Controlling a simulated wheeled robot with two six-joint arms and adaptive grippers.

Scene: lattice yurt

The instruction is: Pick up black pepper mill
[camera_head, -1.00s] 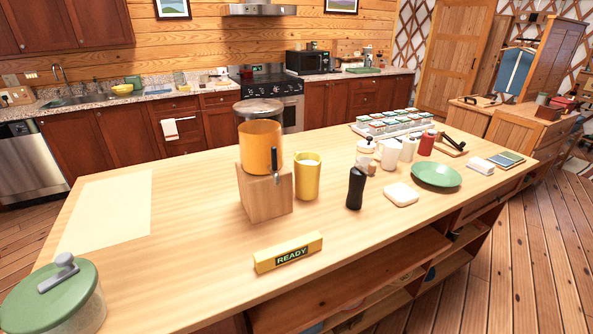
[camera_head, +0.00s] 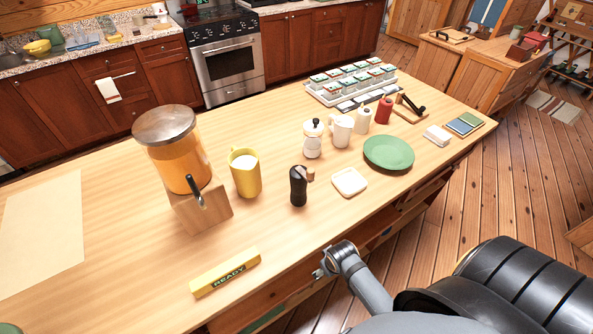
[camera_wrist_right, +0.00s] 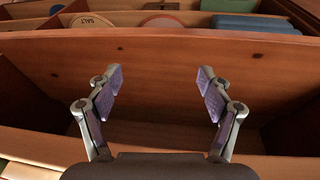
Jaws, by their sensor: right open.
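The black pepper mill (camera_head: 298,188) stands upright on the wooden island top in the head view. A small brown item (camera_head: 310,174) shows right behind its upper part; I cannot tell if they touch. My right gripper (camera_head: 322,268) is in front of the island's near edge, below and to the right of the mill, and apart from it. In the right wrist view my right gripper (camera_wrist_right: 160,88) is open, with nothing between its fingers. The mill is not visible in that view. My left gripper is not in view.
Near the mill are a yellow pitcher (camera_head: 245,174), a white square dish (camera_head: 349,182), a green plate (camera_head: 388,153) and a yellow READY block (camera_head: 225,273). A drink dispenser (camera_head: 180,150) stands left. The wrist view shows wooden compartments with a SALT lid (camera_wrist_right: 90,21).

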